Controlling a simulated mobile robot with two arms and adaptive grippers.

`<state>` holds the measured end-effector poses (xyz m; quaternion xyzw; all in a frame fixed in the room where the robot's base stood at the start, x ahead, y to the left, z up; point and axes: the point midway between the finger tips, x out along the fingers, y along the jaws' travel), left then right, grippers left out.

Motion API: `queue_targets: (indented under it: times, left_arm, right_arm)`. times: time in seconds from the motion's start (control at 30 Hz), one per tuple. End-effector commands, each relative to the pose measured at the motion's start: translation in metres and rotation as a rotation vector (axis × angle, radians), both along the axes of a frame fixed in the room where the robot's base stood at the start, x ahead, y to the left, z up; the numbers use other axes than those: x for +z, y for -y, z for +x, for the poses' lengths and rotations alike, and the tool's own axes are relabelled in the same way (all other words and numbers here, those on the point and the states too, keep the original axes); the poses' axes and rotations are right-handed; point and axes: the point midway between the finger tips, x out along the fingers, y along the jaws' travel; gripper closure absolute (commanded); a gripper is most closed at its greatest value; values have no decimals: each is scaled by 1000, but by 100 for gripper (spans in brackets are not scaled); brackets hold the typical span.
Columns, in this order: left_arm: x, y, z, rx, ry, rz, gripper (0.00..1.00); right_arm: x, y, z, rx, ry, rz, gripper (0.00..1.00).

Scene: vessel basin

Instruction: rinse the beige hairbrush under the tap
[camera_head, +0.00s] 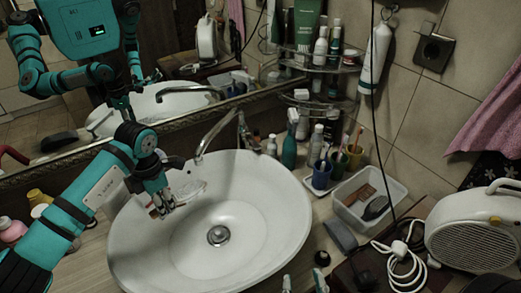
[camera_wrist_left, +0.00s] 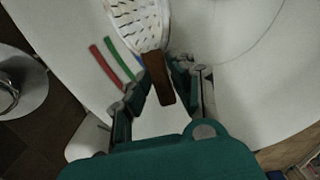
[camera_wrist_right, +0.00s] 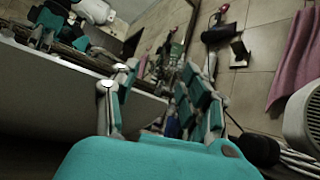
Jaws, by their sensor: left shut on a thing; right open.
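The hairbrush has a pale head with dark bristles (camera_wrist_left: 138,22) and a brown handle (camera_wrist_left: 157,78). My left gripper (camera_head: 163,203) is shut on the handle, and its fingers show on both sides in the left wrist view (camera_wrist_left: 160,88). It holds the brush over the left part of the white basin (camera_head: 262,212). The pale brush head (camera_head: 190,189) points right, below and left of the chrome tap's spout (camera_head: 200,154). No water stream is visible.
Bottles, a blue cup (camera_head: 321,177) and a white tray (camera_head: 367,198) crowd the right side. A white fan heater (camera_head: 478,235) stands far right. The mirror (camera_head: 130,60) reflects me. The basin around the drain (camera_head: 218,236) is clear.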

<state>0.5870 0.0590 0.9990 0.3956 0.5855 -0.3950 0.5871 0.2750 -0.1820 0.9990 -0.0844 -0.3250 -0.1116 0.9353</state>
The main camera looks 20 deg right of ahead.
Motion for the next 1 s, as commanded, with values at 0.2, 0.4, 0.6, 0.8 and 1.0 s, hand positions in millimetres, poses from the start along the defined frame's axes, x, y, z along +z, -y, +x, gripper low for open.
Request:
queue_targets:
  times: [0.2, 0.4, 0.6, 0.8, 1.0]
  left_arm:
    - [0, 0, 0, 0, 0, 0, 100]
    - [0, 0, 0, 0, 0, 0, 100]
    - [0, 0, 0, 0, 0, 0, 100]
    - [0, 0, 0, 0, 0, 0, 100]
    - [0, 0, 0, 0, 0, -1, 100]
  right_arm:
    - [98, 53, 52, -107, 132, 103, 54]
    - [188, 86, 90, -205, 139, 29, 54]
    - [182, 62, 160, -375, -156, -527, 54]
    - [160, 45, 214, -502, -358, -1153, 54]
    - [132, 41, 251, -569, -448, -1819, 54]
